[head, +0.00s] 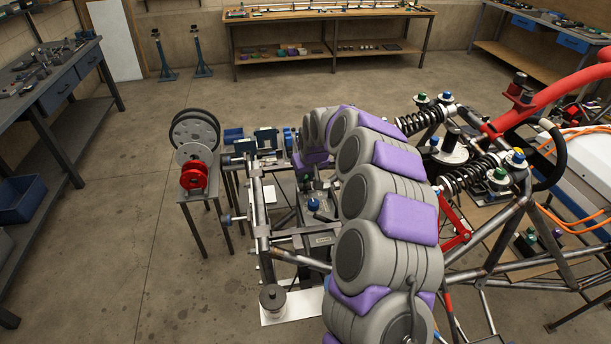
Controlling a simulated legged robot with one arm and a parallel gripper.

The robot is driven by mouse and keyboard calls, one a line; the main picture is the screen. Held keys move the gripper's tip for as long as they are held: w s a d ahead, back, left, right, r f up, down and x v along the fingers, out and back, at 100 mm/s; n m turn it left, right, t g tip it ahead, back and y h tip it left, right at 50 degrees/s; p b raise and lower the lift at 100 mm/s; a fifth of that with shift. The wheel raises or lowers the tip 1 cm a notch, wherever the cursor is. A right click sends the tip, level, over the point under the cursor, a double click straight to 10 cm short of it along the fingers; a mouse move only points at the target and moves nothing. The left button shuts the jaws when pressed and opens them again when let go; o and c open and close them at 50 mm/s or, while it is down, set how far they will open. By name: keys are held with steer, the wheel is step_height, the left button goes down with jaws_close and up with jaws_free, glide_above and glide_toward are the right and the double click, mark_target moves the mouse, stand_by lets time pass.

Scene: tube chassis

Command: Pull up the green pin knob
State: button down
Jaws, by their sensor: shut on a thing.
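My grey arm with purple pads rises from the bottom of the head view and bends down at its far end. My gripper (306,182) is small and dark there, low over the metal tube fixture (262,212). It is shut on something. The fingertips and the held thing are too small and dark to make out. I see no green knob at the gripper. Green-topped knobs show on the chassis to the right, one near the upper damper (421,98) and one near the lower damper (499,175). A blue knob (313,204) sits on a dark block just below my gripper.
A small stand with wheels and a red reel (194,176) is left of the fixture. A dark weight (272,298) stands on a white plate in front. The tube chassis (512,215) fills the right. Open concrete floor lies at left, with benches along the walls.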

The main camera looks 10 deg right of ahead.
steer(key=c, duration=1.4)
jaws_free()
steer(key=shift+w+r, duration=0.1)
steer(key=shift+r, duration=0.05)
steer(key=o, duration=0.3)
steer(key=shift+o, duration=0.9)
steer(key=p+v, duration=0.2)
steer(key=v, duration=1.5)
steer(key=shift+r, duration=0.1)
